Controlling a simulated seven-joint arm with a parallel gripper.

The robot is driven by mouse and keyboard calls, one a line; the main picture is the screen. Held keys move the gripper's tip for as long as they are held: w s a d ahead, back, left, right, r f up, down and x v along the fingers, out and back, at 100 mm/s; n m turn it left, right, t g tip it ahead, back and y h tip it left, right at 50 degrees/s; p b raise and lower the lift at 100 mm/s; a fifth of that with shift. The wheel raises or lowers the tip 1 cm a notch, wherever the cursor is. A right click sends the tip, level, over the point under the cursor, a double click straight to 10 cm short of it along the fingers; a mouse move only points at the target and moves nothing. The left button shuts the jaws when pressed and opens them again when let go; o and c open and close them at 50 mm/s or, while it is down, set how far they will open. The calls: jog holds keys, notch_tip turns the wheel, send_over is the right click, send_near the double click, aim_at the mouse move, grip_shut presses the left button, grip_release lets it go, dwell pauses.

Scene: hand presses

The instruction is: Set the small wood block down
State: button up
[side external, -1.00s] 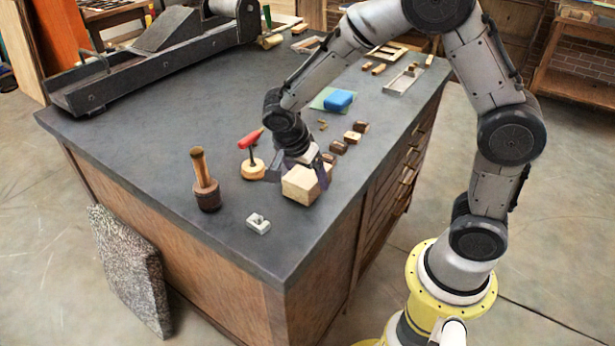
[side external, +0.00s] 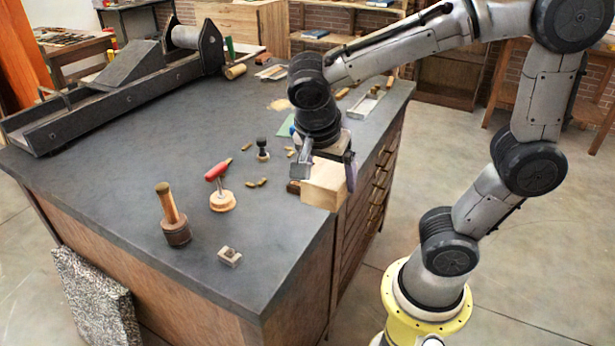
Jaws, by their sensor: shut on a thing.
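The small wood block (side external: 325,185) is pale and boxy, near the right edge of the dark table top. My gripper (side external: 325,168) points down and is shut on the block, with a finger on either side of it. The block covers part of the table's right edge in this view. I cannot tell whether its underside touches the table or is a little above it.
A red-handled tool on a round wooden base (side external: 221,200), a wooden-handled stamp (side external: 172,215) and a small metal piece (side external: 230,257) stand to the left. A dark press (side external: 120,80) fills the back left. The middle left of the table top (side external: 110,170) is clear.

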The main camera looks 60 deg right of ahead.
jog(key=shift+s+r, duration=0.35)
jog(key=shift+s, duration=0.3)
jog(key=shift+w+a+n+t, duration=0.15)
jog(key=shift+n+t, duration=0.15)
jog(key=shift+n, duration=0.4)
jog(key=w+a+r+n+t+y, duration=0.2)
jog(key=w+a+n, duration=0.1)
jog(key=w+n, duration=0.65)
jog(key=w+a+r+n+t+y, duration=0.25)
jog(key=w+n, duration=0.45)
jog(key=w, duration=0.5)
jog(key=shift+g, duration=0.25)
jog(key=w+d+f, duration=0.1)
jog(key=w+f, duration=0.3)
jog(key=w, duration=0.3)
jog(key=w+d+f, duration=0.2)
jog(key=w+f, duration=0.3)
jog(key=w, duration=0.2)
jog(key=w+d+f, duration=0.1)
jog(key=w+f, duration=0.3)
jog(key=w, duration=0.3)
jog(key=shift+w+d+f, duration=0.15)
jog(key=shift+d+f, duration=0.2)
jog(key=shift+w+f, duration=0.5)
jog(key=shift+f, duration=1.5)
jog(key=shift+f, duration=0.15)
